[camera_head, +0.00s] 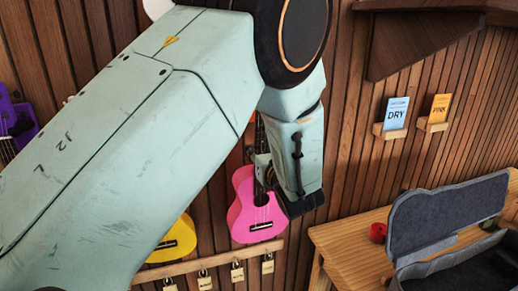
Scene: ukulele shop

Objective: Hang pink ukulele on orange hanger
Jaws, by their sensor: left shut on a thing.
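The pink ukulele (244,212) hangs upright in front of the slatted wall, body down, with its dark neck rising behind my arm. My left gripper (262,162) is shut on the ukulele at its neck, just above the body. My large pale green arm crosses the view and hides the ukulele's head. A small orange bit (252,117) shows at the arm's edge above the neck; it may be part of the orange hanger, but I cannot tell. Whether the ukulele touches a hanger is hidden. My right gripper is not in view.
A yellow ukulele (178,241) is at the lower left and a purple one (18,122) at the far left. A wooden rail (215,261) with hanging tags runs below. An open grey case (440,215) and a red round thing (377,232) are on a wooden bench (345,250).

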